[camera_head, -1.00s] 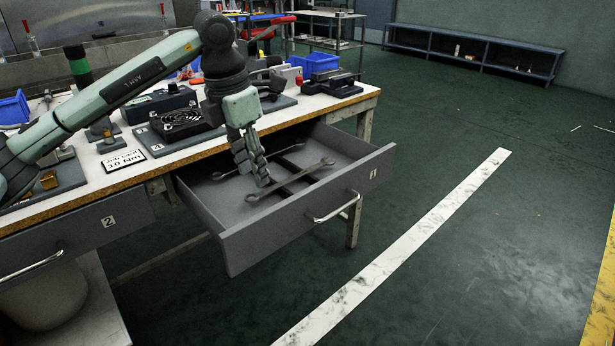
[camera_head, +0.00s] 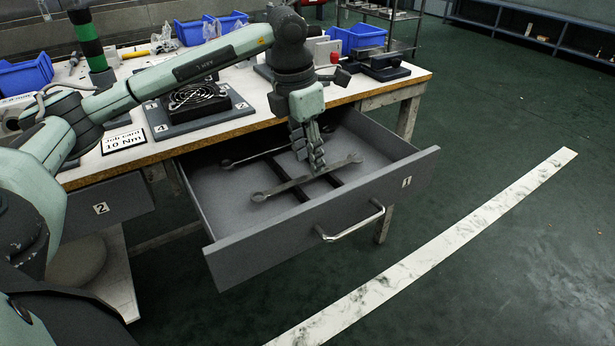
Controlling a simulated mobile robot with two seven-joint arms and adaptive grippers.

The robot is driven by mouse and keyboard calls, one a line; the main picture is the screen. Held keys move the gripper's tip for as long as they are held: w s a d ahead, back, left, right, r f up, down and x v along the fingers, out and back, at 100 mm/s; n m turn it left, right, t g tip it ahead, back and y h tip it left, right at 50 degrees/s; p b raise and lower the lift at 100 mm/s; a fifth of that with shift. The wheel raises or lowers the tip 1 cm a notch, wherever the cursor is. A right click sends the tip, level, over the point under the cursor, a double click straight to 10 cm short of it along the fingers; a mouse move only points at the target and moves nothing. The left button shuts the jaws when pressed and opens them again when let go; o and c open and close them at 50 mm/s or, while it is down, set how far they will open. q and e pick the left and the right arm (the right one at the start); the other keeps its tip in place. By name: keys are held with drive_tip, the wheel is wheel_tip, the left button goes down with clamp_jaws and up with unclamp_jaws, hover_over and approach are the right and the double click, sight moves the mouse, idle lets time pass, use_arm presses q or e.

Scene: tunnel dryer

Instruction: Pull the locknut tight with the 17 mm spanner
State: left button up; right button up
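Drawer 1 (camera_head: 245,258) is pulled out below the bench top. Two spanners lie in it: a nearer, larger one (camera_head: 285,186) and a farther one (camera_head: 255,156). I cannot read a size on either. My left gripper (camera_head: 316,165) points down into the drawer, its fingers in front of the middle of the nearer spanner. The fingers look close together and cover part of that spanner; I cannot tell whether they grip it or touch it. My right gripper is not in view. I cannot make out the locknut.
Drawer 2 (camera_head: 105,206) is shut. Floor to the right is clear, with a white line (camera_head: 440,252).

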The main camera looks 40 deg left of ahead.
sight(311, 176)
use_arm(q)
drive_tip(key=shift+w+d+f, duration=0.1)
drive_tip(key=shift+w+f, duration=0.1)
drive_tip(key=shift+f, duration=1.15)
clamp_jaws()
